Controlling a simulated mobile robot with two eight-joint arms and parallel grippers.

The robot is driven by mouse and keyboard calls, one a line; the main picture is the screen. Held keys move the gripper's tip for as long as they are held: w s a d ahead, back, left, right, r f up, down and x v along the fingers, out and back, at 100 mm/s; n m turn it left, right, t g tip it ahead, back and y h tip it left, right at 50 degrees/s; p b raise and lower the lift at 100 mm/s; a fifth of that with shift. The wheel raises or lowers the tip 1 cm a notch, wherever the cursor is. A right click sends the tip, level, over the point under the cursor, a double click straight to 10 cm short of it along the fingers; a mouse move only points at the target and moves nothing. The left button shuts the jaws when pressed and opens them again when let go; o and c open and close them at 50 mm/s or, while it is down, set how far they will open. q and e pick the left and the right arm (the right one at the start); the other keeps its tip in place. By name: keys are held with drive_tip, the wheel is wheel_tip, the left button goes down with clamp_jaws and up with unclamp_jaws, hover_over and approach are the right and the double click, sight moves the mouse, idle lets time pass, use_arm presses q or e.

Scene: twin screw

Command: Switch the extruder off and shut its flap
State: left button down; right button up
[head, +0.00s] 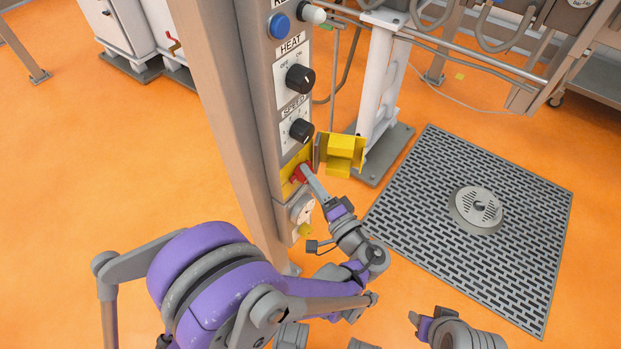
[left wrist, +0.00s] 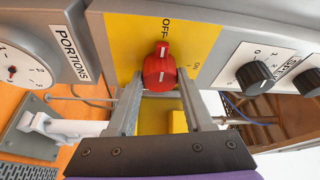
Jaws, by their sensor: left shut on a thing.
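The extruder's red rotary switch (left wrist: 161,70) sits on a yellow plate (left wrist: 120,35) on the grey control column (head: 262,110). In the left wrist view its white mark points up toward the OFF label. My left gripper (head: 304,170) is shut on the switch, with one finger on each side of it. The yellow flap (head: 342,150) stands open, swung out to the right of the column, and part of it shows behind my fingers in the left wrist view (left wrist: 155,118). My right gripper (head: 426,322) is at the bottom of the head view, away from the column; its finger opening is unclear.
Black HEAT (head: 300,78) and SPEED (head: 301,130) knobs sit above the switch, and a PORTIONS dial (head: 302,208) below it. A white post (head: 378,85) stands close behind the flap. A floor grate (head: 530,185) lies to the right.

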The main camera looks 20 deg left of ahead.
idle(0.3)
use_arm(q)
drive_tip(key=shift+c, duration=1.5)
unclamp_jaws()
